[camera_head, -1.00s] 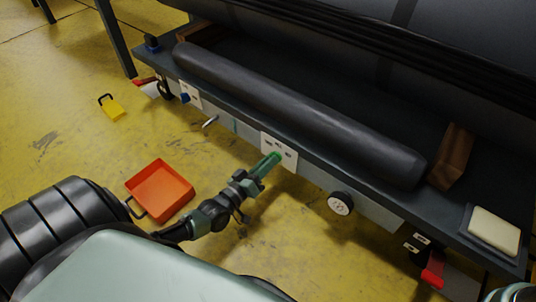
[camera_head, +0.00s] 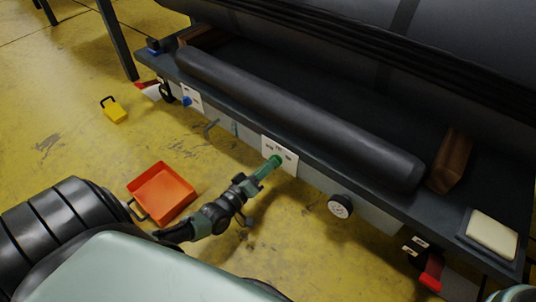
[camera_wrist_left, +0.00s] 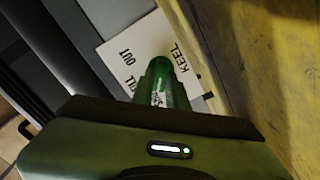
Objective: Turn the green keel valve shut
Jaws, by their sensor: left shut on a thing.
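The green keel valve (camera_head: 276,160) sticks out from a white label plate (camera_head: 291,158) on the front face of the bench. My left gripper (camera_head: 264,172) reaches it from the lower left and is shut on it. My right gripper is not in view.
A red handle (camera_head: 431,279) hangs at lower right. An orange tray (camera_head: 163,192) lies on the yellow floor.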

